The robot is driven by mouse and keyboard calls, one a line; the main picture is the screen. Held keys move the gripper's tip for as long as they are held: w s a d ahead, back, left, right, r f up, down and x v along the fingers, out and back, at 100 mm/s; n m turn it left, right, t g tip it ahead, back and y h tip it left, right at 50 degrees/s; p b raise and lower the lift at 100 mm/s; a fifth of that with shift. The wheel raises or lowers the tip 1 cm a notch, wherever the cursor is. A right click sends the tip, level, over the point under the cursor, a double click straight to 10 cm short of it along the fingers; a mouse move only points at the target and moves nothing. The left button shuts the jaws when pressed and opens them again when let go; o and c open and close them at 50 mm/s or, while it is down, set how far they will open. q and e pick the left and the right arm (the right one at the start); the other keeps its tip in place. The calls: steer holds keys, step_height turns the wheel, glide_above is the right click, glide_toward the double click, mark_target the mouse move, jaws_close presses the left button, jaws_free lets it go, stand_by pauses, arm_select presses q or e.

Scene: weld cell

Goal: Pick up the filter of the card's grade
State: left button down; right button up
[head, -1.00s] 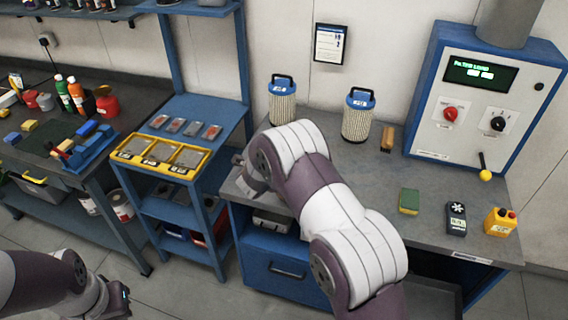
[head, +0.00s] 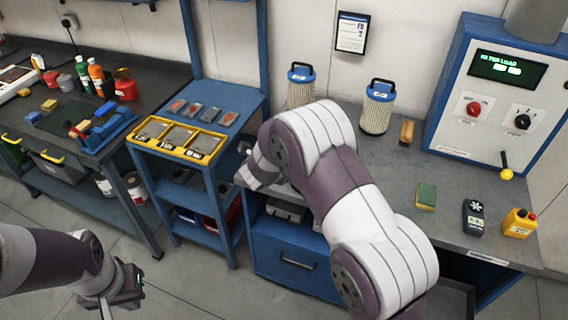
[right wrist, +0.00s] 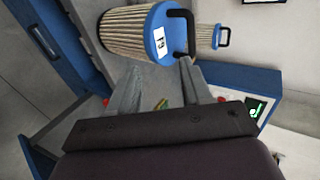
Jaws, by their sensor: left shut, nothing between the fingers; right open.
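Two pleated filters with blue caps and black handles stand on the grey bench in the head view: the left filter (head: 301,73) is partly hidden by my right arm, and the right filter (head: 377,112) is in full view. The framed card (head: 352,33) hangs on the wall above; its print is too small to read surely. In the right wrist view a large filter (right wrist: 134,33) with a white label lies just beyond my open, empty right gripper (right wrist: 160,84); a smaller filter (right wrist: 205,36) is farther off. My left gripper (head: 127,292) is shut and empty, low at the left, away from the filters.
A wooden-handled brush (head: 407,132), a green sponge (head: 426,196), a dark meter (head: 474,216) and a yellow box (head: 520,222) lie on the bench. A blue control cabinet (head: 494,100) stands at the right. A yellow tray (head: 150,131) sits on the blue rack at the left.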

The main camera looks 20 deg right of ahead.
steer(key=b+v, duration=0.1)
steer(key=v, duration=0.6)
steer(key=shift+s, duration=0.15)
steer(key=shift+a+r, duration=0.1)
steer(key=shift+c, duration=0.5)
steer(key=s+f+n+g+y+b, duration=0.3)
steer(key=s+f+n+b, duration=0.1)
steer(key=s+n, duration=0.7)
steer(key=s+f+n+g+y+b, duration=0.4)
steer(key=s+f+n, duration=0.3)
steer(key=s+n, duration=0.5)
steer(key=n, duration=0.3)
steer(key=shift+s+f, duration=0.2)
steer(key=shift+s, duration=0.1)
steer(key=shift+s, duration=0.1)
